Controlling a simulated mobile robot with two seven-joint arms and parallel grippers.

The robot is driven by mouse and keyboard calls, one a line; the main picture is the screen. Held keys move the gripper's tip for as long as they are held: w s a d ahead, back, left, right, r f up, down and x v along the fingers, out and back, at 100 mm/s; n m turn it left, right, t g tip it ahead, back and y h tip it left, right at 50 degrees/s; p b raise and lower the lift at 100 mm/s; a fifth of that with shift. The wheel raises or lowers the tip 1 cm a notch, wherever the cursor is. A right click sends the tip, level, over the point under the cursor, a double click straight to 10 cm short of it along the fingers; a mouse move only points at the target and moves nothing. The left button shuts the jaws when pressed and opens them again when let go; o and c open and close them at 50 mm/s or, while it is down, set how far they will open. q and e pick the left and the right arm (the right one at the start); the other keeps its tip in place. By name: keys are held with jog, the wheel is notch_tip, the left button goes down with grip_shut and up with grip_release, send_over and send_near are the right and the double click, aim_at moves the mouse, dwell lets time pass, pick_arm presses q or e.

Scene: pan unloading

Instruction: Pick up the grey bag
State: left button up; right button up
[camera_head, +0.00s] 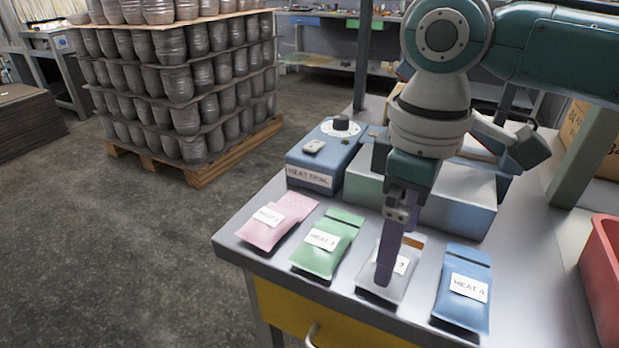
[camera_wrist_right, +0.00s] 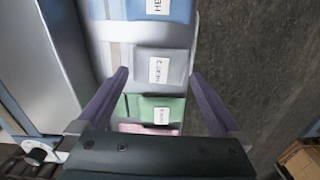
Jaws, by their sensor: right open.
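The grey bag (camera_head: 380,284) lies flat on the workbench between a green bag and a blue bag, with a white label partly hidden behind my gripper. My right gripper (camera_head: 385,278) points down over it in the head view and hides its middle. In the right wrist view, the grey bag (camera_wrist_right: 178,66) shows between the purple fingertips of my right gripper (camera_wrist_right: 158,75). These fingers are apart, with nothing held. I cannot tell how far the tips are above the bag. My left gripper is in neither view.
The pink bag (camera_head: 264,235), green bag (camera_head: 318,262) and blue bag (camera_head: 466,312) lie in the same row near the workbench's front edge (camera_head: 280,276). A blue heat-sealing box (camera_head: 325,160) stands behind them. A red bin (camera_head: 604,265) is at the right.

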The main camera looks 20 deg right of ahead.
notch_tip(320, 180, down, 3)
jog(key=shift+w+f, duration=0.15)
jog(key=shift+c, duration=0.2)
jog(key=c, duration=1.1)
